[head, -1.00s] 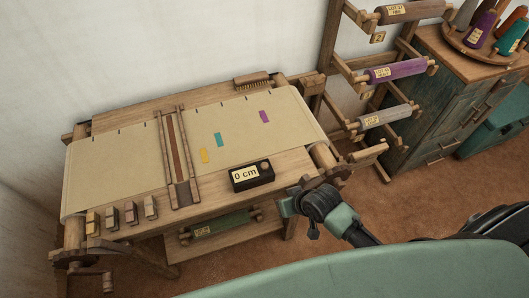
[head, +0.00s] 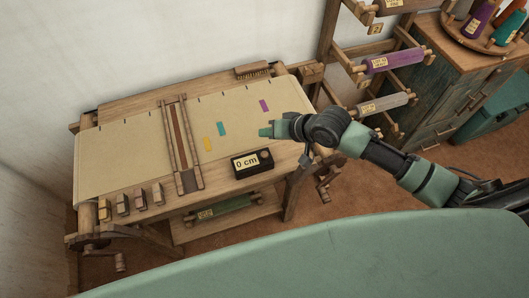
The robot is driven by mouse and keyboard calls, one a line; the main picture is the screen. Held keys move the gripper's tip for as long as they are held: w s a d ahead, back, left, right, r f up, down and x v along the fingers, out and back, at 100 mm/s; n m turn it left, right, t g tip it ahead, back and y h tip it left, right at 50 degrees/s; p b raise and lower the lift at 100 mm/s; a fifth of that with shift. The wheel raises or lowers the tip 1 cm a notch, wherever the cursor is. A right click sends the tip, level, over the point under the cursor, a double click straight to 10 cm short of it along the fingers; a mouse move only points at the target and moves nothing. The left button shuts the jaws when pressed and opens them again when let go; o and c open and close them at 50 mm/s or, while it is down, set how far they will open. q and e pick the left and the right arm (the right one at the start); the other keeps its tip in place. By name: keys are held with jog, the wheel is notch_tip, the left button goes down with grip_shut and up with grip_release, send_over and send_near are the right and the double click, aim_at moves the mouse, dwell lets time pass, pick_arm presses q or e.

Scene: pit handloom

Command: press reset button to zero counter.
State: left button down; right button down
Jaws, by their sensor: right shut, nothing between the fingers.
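The counter (head: 251,164) is a small black box near the front right of the loom table. Its pale display reads "0 cm". A round button (head: 266,156) shows on its top at the right end. My right gripper (head: 265,132) is shut and empty. In the picture it appears just above the counter, over the right part of the cloth, and looks apart from the button. Its exact height cannot be told. My left gripper is not in view.
The cloth (head: 125,160) carries yellow, teal and purple patches. A wooden upright frame (head: 181,145) crosses it. Several small blocks (head: 140,198) stand at the front left. A brush (head: 252,71) lies at the back. A spool rack (head: 383,63) stands to the right.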

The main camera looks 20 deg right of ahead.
jog(key=b, duration=0.8)
send_over(267, 156)
notch_tip(267, 156, down, 7)
jog(key=shift+w+f, duration=0.1)
jog(key=shift+f, duration=0.75)
jog(key=shift+f, duration=0.15)
dwell(0.8)
jog(key=shift+f, duration=0.25)
jog(key=shift+f+b, duration=0.3)
jog(key=shift+f, duration=0.4)
dwell(0.8)
jog(key=shift+r, duration=0.15)
jog(key=shift+r+p, duration=0.9)
jog(key=shift+p, duration=0.35)
